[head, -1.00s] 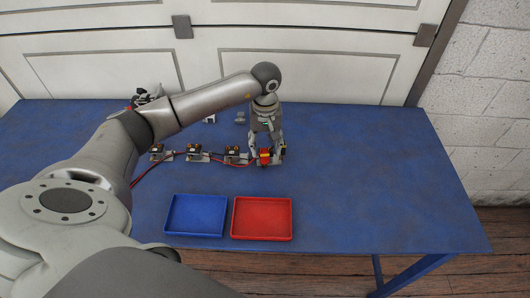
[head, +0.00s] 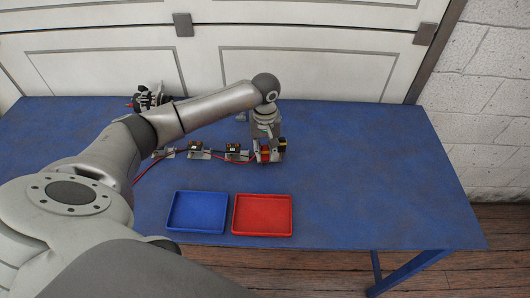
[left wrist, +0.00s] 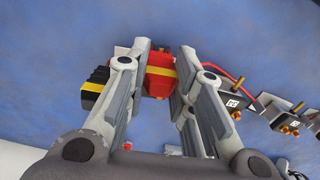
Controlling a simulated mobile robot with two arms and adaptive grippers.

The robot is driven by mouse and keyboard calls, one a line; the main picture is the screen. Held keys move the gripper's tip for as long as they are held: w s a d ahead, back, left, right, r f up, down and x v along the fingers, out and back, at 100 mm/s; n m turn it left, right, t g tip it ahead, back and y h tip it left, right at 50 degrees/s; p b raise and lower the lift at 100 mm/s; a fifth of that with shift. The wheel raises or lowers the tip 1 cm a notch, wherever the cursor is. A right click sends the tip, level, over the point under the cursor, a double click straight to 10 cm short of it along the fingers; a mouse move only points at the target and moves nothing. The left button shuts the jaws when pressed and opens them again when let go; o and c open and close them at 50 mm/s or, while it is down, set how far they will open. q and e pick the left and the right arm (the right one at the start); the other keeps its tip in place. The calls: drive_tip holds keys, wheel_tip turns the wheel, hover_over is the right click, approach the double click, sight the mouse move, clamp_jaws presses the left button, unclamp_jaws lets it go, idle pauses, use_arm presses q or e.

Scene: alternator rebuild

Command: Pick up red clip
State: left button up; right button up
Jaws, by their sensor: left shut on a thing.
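The red clip (left wrist: 160,72), with a yellow band, sits between the two fingers of my left gripper (left wrist: 160,80) in the left wrist view. The gripper is shut on it. In the head view my left gripper (head: 268,150) points down at the right end of a row of small parts, and the clip (head: 265,154) shows at its fingertips. A black part with a yellow stripe (left wrist: 95,87) is just beside the left finger in the wrist view. I cannot tell how far the clip is from the table. My right gripper is not seen.
Several small metal mounts with brass studs (head: 232,151) stand in a row to the left, joined by a red cable (left wrist: 222,72). A blue tray (head: 171,228) and a red tray (head: 263,235) lie nearer. The blue table (head: 370,170) is clear on the right.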

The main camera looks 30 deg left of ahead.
use_arm(q)
drive_tip(key=shift+r, duration=0.25)
wheel_tip(320, 180, up, 8)
drive_tip(key=b, duration=0.3)
drive_tip(key=shift+r, duration=0.2)
wheel_tip(320, 180, up, 5)
drive_tip(key=shift+r+p, duration=0.1)
drive_tip(key=shift+p, duration=0.7)
